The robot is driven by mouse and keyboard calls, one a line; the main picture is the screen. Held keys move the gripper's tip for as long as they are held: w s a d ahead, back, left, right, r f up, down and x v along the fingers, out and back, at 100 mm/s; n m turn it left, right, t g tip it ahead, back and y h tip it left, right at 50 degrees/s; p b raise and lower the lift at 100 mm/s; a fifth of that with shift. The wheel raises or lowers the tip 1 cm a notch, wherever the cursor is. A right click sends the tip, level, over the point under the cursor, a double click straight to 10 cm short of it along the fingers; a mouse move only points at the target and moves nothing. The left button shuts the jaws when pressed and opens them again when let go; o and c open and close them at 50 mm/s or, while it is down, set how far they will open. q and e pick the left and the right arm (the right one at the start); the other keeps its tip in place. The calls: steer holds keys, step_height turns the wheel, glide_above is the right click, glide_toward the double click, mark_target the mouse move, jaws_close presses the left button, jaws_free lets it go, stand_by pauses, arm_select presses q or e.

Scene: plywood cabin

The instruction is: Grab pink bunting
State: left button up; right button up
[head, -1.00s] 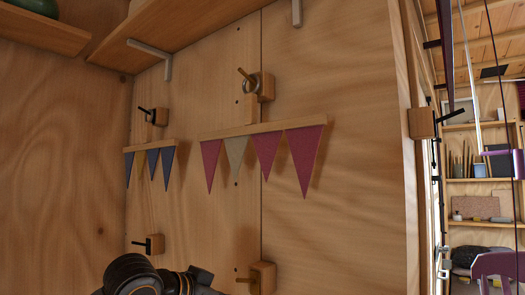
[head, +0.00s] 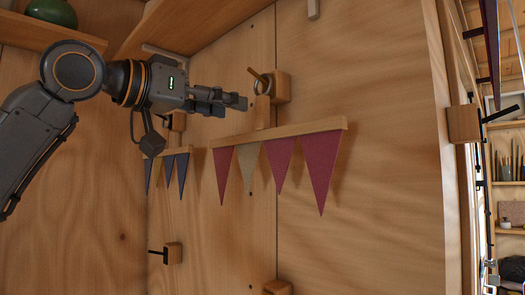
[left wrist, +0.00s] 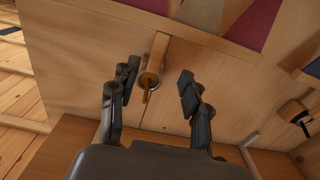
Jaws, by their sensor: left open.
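The pink bunting (head: 319,172) hangs on the plywood wall: a wooden strip with pink flags and one cream flag. A tab rises from the strip to a ring around a wooden peg (head: 257,77). In the left wrist view, its flags (left wrist: 253,22) show at the top, and the tab and ring (left wrist: 152,72) lie between the fingers in the picture. My left gripper (head: 238,103) is just left of the peg, above the strip. In the left wrist view my left gripper (left wrist: 158,88) is open and empty. My right gripper is not in view.
A blue bunting (head: 168,175) hangs to the left, partly behind my arm. More peg blocks stick out, one below left (head: 173,253) and one at the right (head: 465,123). A shelf with a green object (head: 51,12) is at top left. Bare wall lies right of the bunting.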

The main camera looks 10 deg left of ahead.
mark_target(258, 117)
arm_select(q)
steer(key=p+x, duration=0.1)
steer(key=x, duration=0.3)
steer(key=shift+d, duration=0.1)
steer(key=p+x, duration=0.3)
steer(key=x, duration=0.1)
steer(key=shift+w+d, duration=0.15)
steer(key=shift+w+d+f, duration=0.2)
steer(key=shift+w+d, duration=0.1)
steer(key=shift+w, duration=0.1)
steer(key=shift+s+a, duration=0.15)
steer(key=shift+s, duration=0.05)
steer(key=c, duration=0.5)
jaws_close()
steer(key=shift+w, duration=0.1)
